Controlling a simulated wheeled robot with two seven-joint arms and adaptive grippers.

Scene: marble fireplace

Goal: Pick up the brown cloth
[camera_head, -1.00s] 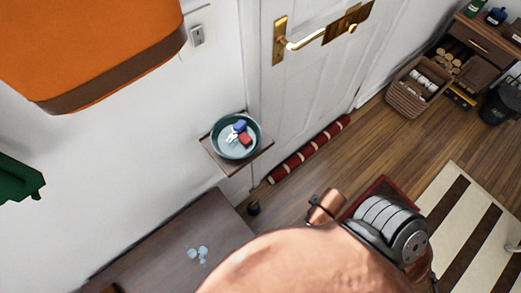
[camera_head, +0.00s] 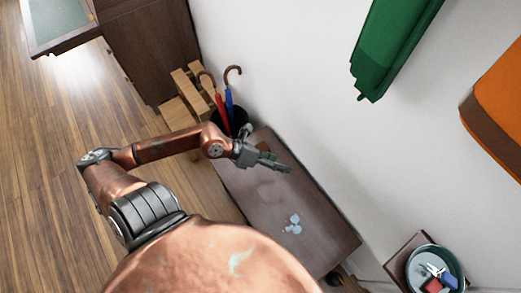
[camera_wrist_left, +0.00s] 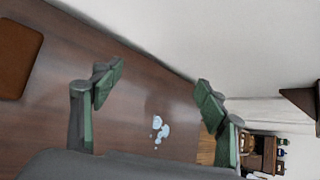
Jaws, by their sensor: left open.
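The brown cloth (camera_wrist_left: 18,58) is a flat, folded-looking piece with rounded corners, lying on the dark wooden bench at the left of the left wrist view. In the head view only a small brown patch of it (camera_head: 263,146) shows beside my left gripper (camera_head: 275,163), which hides part of it. My left gripper is above the bench, open and empty. In the left wrist view its two green-grey fingers (camera_wrist_left: 160,80) stand wide apart, with the cloth outside them to the left. My right gripper is not in view.
The bench (camera_head: 325,225) stands along the white wall and has a pale blue-white spill (camera_head: 293,224). An umbrella stand (camera_head: 240,120) is at its far end. A green item (camera_head: 395,45) and an orange item (camera_head: 500,105) hang above. A teal bowl (camera_head: 412,262) is at lower right.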

